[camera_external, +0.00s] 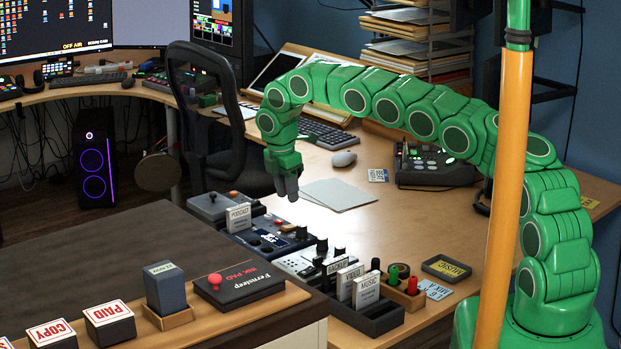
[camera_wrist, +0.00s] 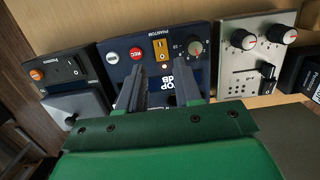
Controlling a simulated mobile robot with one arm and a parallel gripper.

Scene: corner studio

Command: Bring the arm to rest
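My green arm arches in from the right in the external view, and my gripper (camera_external: 287,190) points down over the desk (camera_external: 400,215). Its dark fingers look close together from that side. In the wrist view my gripper (camera_wrist: 165,78) has its two fingers apart, with nothing held between them. Behind and below the fingers is a dark blue panel (camera_wrist: 118,50) with a red REC button, a white button, an orange PHANTOM switch and a knob. The fingers hide part of its lettering. I cannot tell the exact gap between fingertips and panel.
A grey panel (camera_wrist: 250,65) with knobs and a dark switch box (camera_wrist: 65,70) flank the blue panel. A keyboard (camera_external: 325,134), mouse (camera_external: 344,158) and chair (camera_external: 205,110) stand behind my gripper. An orange-and-green pole (camera_external: 505,170) crosses before my arm. Some desk right of centre is clear.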

